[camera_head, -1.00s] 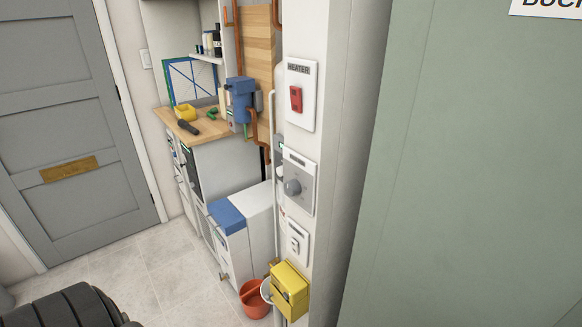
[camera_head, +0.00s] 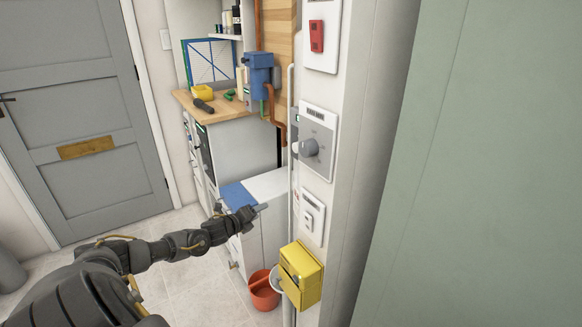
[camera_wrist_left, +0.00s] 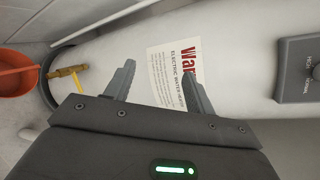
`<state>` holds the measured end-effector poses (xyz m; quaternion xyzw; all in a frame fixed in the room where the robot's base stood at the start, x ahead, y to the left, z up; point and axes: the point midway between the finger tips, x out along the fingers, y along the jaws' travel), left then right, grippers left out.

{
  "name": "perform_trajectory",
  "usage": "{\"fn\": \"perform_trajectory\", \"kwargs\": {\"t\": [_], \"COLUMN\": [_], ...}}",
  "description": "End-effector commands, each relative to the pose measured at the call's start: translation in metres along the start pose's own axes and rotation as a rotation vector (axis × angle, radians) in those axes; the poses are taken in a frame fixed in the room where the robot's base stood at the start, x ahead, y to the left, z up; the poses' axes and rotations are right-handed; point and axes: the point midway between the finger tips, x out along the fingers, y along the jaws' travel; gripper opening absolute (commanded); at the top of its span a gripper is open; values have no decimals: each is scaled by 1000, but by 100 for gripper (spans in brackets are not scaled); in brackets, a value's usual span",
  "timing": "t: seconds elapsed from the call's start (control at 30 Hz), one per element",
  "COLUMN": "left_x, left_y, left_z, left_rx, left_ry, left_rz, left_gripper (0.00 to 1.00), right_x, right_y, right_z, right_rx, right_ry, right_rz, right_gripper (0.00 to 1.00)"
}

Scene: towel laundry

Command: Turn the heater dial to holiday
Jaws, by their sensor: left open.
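A dark grey panel (camera_wrist_left: 298,62) with the words HIGH and NORMAL sits at the right edge of the left wrist view, on a white tank (camera_wrist_left: 240,45). Part of a dark round knob (camera_wrist_left: 317,72) on it is cut off by the frame; its setting is hidden. The tank bears a warning label (camera_wrist_left: 172,78) reading ELECTRIC WATER HEATER. My left gripper (camera_head: 264,207) is open and empty, low beside the wall column; its two fingers (camera_wrist_left: 155,80) show apart before the label. My right gripper is not in view.
The wall column carries a red switch (camera_head: 316,36), a grey plate with a round knob (camera_head: 309,148), a small white switch (camera_head: 310,214) and a yellow box (camera_head: 301,276). An orange bucket (camera_head: 264,290) stands on the floor. A white pipe (camera_head: 291,240) runs down the column.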

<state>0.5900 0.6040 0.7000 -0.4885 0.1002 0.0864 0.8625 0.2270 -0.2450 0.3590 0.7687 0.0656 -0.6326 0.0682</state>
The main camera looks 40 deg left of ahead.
Motion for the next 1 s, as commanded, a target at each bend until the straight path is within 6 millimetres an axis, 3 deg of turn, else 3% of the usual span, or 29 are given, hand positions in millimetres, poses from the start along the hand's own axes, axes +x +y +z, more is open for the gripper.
{"fn": "perform_trajectory", "kwargs": {"t": [0.03,0.1,0.2,0.33,0.5,0.67,0.87,1.0], "left_x": [2,-7,-28,-54,-72,-74,-61,-40], "left_y": [-36,-90,-149,-195,-220,-224,-232,-242], "left_z": [22,46,64,74,76,77,76,73], "left_rx": [171,395,661,899,1038,1055,1048,1047], "left_ry": [3,-3,-18,-40,-55,-58,-64,-65], "left_rz": [-88,-193,-305,-394,-441,-448,-449,-450], "left_gripper": [55,55,55,55,55,55,55,55], "right_x": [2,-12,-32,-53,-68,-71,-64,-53], "right_y": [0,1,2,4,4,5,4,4], "right_z": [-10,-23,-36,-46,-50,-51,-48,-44], "right_rx": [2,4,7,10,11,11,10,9], "right_ry": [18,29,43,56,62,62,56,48], "right_rz": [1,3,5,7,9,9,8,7], "right_gripper": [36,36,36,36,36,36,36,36]}}
